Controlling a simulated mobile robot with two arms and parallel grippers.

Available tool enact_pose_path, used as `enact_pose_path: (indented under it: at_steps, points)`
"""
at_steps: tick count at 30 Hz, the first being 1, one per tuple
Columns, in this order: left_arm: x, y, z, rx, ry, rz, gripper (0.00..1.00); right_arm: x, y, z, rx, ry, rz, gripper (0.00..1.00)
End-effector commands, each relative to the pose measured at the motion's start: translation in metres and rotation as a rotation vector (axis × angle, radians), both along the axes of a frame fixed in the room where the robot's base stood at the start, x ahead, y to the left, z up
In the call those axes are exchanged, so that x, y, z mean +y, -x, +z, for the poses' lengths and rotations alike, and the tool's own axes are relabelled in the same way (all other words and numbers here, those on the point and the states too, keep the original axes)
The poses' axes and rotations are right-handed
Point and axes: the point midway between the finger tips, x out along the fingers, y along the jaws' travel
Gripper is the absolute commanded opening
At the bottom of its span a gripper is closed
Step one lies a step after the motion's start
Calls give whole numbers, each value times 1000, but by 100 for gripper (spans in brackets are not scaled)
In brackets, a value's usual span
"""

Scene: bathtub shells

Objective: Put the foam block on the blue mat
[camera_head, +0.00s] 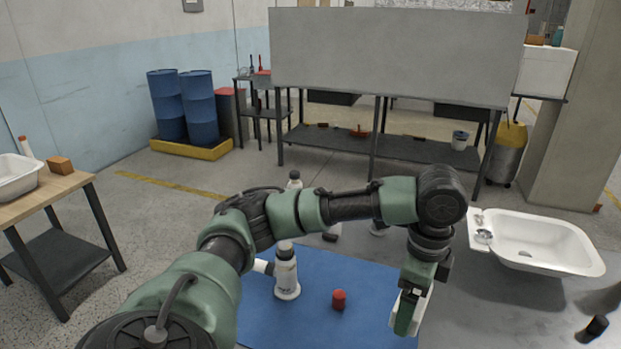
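The blue mat (365,277) lies low in front of me. A white bottle-like item (287,277) stands on its left part and a small red cylinder (339,299) stands near its middle. My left arm reaches across the mat, and its gripper (408,312) points down over the mat's right edge. White and green parts show at its fingertips; I cannot tell whether a thing is held between them. No foam block can be made out for sure.
A white basin (540,246) lies right of the mat, and a dark object (596,327) is at the lower right. A wooden table (45,190) at left holds a brown block (60,165) and a white basin (16,178). Blue drums (200,105) and a long bench (400,145) stand behind.

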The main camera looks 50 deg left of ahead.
Motion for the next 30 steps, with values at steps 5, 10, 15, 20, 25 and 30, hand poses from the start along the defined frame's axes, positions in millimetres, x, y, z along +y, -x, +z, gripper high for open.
enact_pose_path:
  at_steps: [5,10,15,20,25,30]
  points:
    - [24,-24,18,1,1,-424,53,-4,-3,8,-3,5,-2,51]
    - [48,-41,32,0,1,-828,53,-6,-3,14,-3,6,-1,51]
    - [67,-51,41,-1,0,-1152,53,-5,-3,18,-3,6,1,51]
    - [77,-56,45,-1,0,-1325,53,-3,-3,19,-3,4,3,51]
    - [80,-57,45,-2,0,-1381,53,1,-2,19,-3,-1,3,51]
    - [80,-56,26,4,1,-1381,53,5,-1,21,-2,-6,2,51]
